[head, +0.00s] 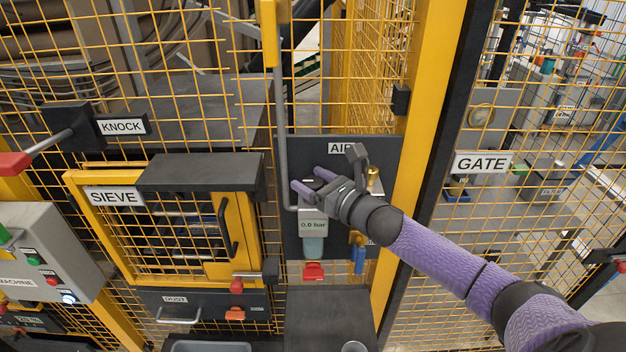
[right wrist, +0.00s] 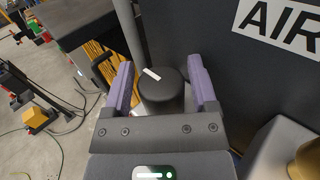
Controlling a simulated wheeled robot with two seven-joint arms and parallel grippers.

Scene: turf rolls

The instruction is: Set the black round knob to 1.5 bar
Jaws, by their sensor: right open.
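The black round knob (right wrist: 162,92) stands between the two purple fingers of my right gripper (right wrist: 160,88) in the right wrist view. A white mark on its top points up and left. The fingers are open, with a gap on each side of the knob. In the head view my right gripper (head: 308,181) is at the air panel (head: 293,150) and hides most of the knob. Below it a display (head: 313,225) reads 0.0 bar. My left gripper is not in view.
A grey pipe (head: 281,120) runs down just left of the knob. A brass part (head: 373,178) and a blue-handled valve (head: 359,258) sit to its right. A red handle (head: 313,271) is below. The sieve door (head: 255,240) is at left, a yellow post (head: 425,130) at right.

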